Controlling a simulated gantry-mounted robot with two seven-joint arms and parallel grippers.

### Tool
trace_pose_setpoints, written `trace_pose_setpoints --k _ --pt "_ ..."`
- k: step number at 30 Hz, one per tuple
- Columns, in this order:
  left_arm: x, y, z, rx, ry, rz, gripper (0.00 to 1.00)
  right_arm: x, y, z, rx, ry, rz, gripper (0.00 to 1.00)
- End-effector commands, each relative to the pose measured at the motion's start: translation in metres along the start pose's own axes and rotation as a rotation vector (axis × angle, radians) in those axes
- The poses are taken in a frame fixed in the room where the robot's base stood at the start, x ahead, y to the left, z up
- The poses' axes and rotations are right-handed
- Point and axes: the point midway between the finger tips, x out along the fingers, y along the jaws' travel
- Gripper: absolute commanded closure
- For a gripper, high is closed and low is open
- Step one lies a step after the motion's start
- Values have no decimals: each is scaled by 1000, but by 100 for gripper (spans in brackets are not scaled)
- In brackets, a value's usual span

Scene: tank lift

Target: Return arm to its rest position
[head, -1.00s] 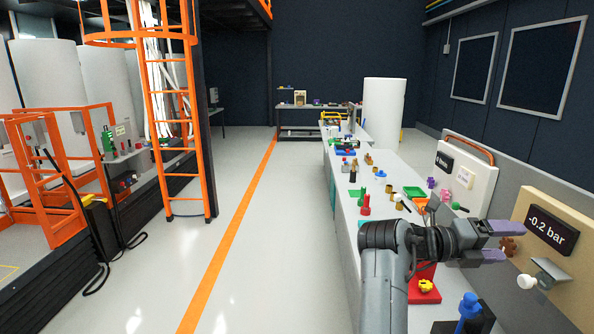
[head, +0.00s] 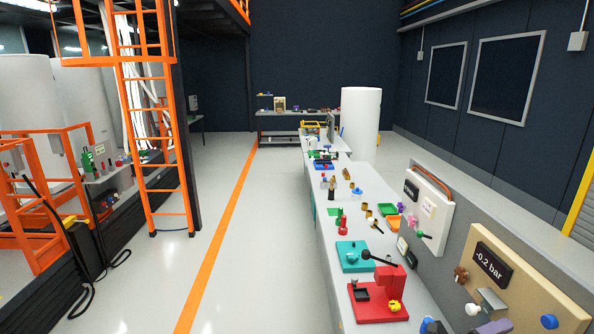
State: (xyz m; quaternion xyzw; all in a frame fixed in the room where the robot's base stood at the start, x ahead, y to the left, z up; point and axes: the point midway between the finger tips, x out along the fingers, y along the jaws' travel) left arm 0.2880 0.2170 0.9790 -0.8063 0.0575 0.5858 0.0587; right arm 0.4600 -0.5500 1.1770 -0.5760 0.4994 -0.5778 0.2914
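Neither of my arms nor grippers shows in the head view now. The place where an arm reached over the bench is clear, so the red fixture (head: 378,305) with a black lever and a yellow knob shows in full. Behind it is a teal plate (head: 353,258) on the white bench (head: 335,225). The beige panel (head: 520,300) with the "-0.2 bar" display (head: 492,263) stands at the right, with a brown knob (head: 461,273) on it.
The bench runs away from me with several small parts and trays on it. A white panel (head: 427,212) stands on its right side. An orange ladder (head: 155,130) and railings are at the left. The grey floor (head: 265,225) between is free.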

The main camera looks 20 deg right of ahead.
Motion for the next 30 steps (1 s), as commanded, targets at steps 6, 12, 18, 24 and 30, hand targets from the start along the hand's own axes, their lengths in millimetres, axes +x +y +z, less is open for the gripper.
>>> trace_pose_setpoints --k 6,12,18,24,30 --pt "-75 -4 -24 7 -1 -6 23 30 -24 -27 -84 -254 -108 23" --pt "-130 -7 -41 12 -3 -10 23 12 -50 -32 -226 -632 -156 23" --pt "-186 -8 -59 12 -2 -10 23 -83 -77 -54 -522 -1226 -217 23" --pt "-212 -8 -68 8 0 -7 23 -202 -96 -124 -873 -1795 -383 23" --pt "-207 -6 -66 1 -2 -1 23 -264 -114 -188 -1172 -2136 -660 23"
